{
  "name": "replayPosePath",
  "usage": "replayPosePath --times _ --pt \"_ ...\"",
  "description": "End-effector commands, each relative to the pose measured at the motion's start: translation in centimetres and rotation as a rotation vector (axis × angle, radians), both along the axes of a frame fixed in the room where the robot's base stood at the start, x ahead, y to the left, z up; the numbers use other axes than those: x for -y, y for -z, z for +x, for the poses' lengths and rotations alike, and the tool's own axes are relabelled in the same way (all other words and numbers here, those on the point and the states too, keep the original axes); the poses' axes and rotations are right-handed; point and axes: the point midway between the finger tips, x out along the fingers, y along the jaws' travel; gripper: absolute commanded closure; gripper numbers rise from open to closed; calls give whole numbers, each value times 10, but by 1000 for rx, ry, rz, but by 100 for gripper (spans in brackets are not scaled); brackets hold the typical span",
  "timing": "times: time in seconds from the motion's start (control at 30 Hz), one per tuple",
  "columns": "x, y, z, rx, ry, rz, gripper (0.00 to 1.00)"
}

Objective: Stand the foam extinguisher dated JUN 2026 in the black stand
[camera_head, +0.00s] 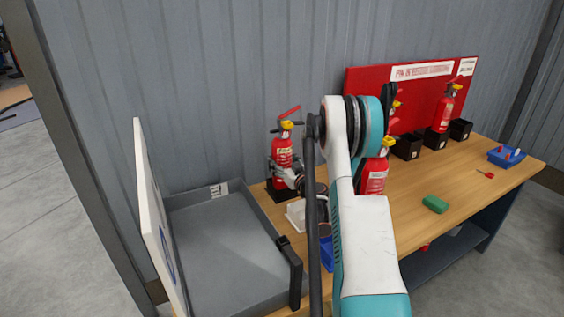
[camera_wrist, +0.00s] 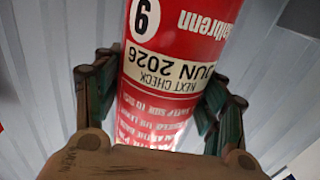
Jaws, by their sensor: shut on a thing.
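The red extinguisher (camera_head: 282,156) with a yellow-topped head stands upright at the back left of the bench in the head view. In the wrist view, its label (camera_wrist: 178,75) reads NEXT CHECK JUN 2026, upside down, below a number 9 disc. My gripper (camera_head: 279,172) is shut around its body, with a finger on each side in the wrist view (camera_wrist: 155,100). A black stand (camera_head: 281,194) shows directly under the extinguisher; its bottom meets or enters the stand, and I cannot tell how deep it sits.
Another red extinguisher (camera_head: 373,178) stands partly behind my arm. One more (camera_head: 444,112) stands in a black box by the red board (camera_head: 414,98). A black box (camera_head: 461,129) is empty. A green block (camera_head: 434,204) and blue tray (camera_head: 506,158) lie right. A grey tray (camera_head: 225,240) is left.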

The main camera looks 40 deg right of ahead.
Motion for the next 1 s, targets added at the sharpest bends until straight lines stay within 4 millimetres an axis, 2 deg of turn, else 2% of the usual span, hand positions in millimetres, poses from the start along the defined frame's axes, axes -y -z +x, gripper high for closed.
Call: replayPosePath --times 0.07,1.0 --pt "-2 4 -3 -1 0 3 83" --pt "-2 -34 -2 2 0 3 83"
